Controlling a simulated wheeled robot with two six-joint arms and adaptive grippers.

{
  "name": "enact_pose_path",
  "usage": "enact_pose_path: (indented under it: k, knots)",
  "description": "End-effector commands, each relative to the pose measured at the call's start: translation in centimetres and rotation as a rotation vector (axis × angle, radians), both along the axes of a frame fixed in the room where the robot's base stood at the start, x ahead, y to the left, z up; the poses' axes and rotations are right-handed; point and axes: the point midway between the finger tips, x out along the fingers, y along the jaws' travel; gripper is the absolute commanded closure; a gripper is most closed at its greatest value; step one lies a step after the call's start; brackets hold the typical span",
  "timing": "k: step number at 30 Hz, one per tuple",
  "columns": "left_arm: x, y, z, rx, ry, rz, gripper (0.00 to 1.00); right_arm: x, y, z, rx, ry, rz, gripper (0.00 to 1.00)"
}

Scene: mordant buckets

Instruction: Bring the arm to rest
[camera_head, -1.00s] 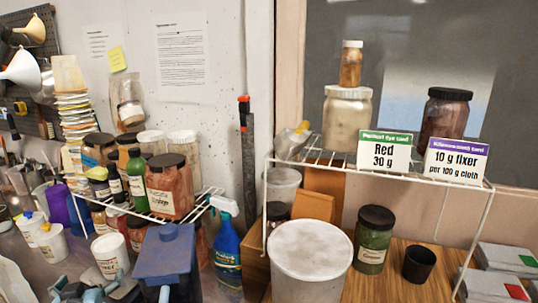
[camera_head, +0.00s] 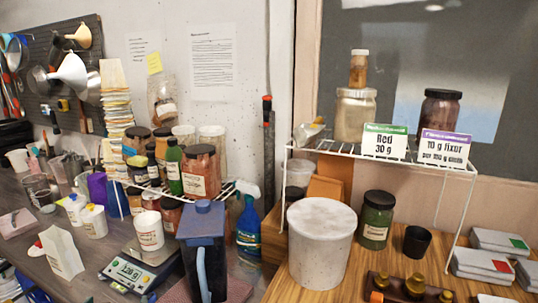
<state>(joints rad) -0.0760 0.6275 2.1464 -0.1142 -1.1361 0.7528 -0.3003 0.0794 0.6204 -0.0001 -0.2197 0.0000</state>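Neither gripper can be made out in the head view, and I see no fingers on or near any object. A dark shape with light blue parts is cut off at the bottom left corner; I cannot tell whether it is part of my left arm. The blue pitcher (camera_head: 203,255) stands upright beside the scale. A white paper bag (camera_head: 62,252) stands on the bench to the left.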

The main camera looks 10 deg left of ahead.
Motion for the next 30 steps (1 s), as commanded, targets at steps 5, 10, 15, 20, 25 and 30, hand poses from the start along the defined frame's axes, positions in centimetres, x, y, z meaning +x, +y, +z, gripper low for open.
enact_pose_path:
  k: [5,10,15,20,25,30]
  knots:
    - [-2.8,-2.2,-3.5,-0.007,0.119,-0.032,0.1,0.2,0.0,0.0,0.0,-0.003,0.0,0.56]
    - [-7.1,-5.3,-7.8,-0.018,0.286,-0.089,0.1,0.2,0.0,0.0,0.0,-0.002,0.0,0.56]
    - [-12.4,-8.9,-11.4,-0.038,0.466,-0.169,0.1,0.0,0.0,0.0,0.0,0.001,0.0,0.56]
    - [-18.2,-12.7,-14.0,-0.07,0.64,-0.267,0.1,0.0,0.0,0.0,0.0,0.001,0.0,0.56]
    - [-24.8,-16.9,-15.4,-0.121,0.817,-0.395,0.1,0.0,0.0,0.0,0.0,0.001,0.0,0.56]
    - [-23.5,-15.9,-23.2,-0.126,0.854,-0.379,0.1,-0.1,0.0,0.0,0.0,0.001,0.0,0.56]
